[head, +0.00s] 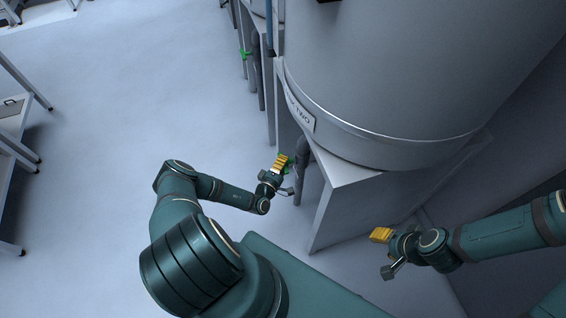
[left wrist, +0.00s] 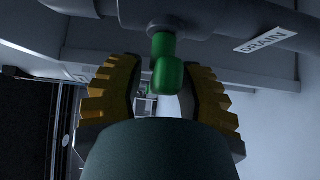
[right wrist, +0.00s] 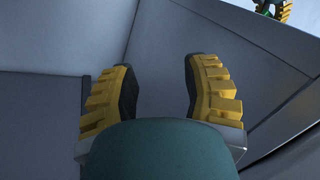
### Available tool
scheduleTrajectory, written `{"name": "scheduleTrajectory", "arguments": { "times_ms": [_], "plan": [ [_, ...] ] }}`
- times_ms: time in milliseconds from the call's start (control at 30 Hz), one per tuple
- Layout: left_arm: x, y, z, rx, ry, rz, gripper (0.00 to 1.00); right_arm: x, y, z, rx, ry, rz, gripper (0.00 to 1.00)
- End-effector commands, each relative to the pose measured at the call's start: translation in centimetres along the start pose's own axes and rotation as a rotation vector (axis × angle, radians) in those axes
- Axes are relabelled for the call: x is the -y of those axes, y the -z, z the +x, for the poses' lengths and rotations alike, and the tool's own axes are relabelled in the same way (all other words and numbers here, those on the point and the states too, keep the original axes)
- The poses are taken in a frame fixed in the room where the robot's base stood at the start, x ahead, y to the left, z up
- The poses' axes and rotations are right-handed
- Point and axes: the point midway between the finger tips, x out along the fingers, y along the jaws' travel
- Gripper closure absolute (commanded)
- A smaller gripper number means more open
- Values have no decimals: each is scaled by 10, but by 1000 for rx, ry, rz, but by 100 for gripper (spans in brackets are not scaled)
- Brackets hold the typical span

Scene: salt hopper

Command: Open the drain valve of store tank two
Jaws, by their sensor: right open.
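Store tank two (head: 400,70) is a large grey cylinder with a label (head: 300,114) on which "TWO" can be read. A dark drain pipe (head: 301,172) comes down below it. The green valve handle (left wrist: 168,75) hangs below a pipe with a "DRAIN" tag (left wrist: 264,39) in the left wrist view. My left gripper (head: 281,163) is at this handle, open, with its yellow fingers on either side of it and gaps visible. In the head view the gripper mostly hides the handle. My right gripper (head: 381,235) is open and empty, right of the tank's stand.
The tank stands on a grey box-like stand (head: 345,190) between my two grippers. Another green handle (head: 245,54) is on a pipe farther back. Benches (head: 14,115) stand at the far left. The floor between is clear.

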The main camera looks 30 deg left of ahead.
Motion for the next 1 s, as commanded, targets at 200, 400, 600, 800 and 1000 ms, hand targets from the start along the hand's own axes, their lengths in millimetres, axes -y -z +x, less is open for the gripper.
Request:
{"name": "scheduleTrajectory", "arguments": {
  "times_ms": [200,400,600,800,1000],
  "plan": [
    [0,0,0,0,0,0,100,0,0,0,0,0,0,53],
    [-1,0,0,0,10,-9,100,1,0,-4,1,0,0,53],
    [-4,1,0,0,60,-57,100,7,-1,-19,8,0,1,53],
    [-8,1,1,0,160,-157,100,17,-3,-46,20,1,3,53],
    [-8,1,2,0,291,-288,100,28,-4,-74,29,1,6,53]
  ]
}}
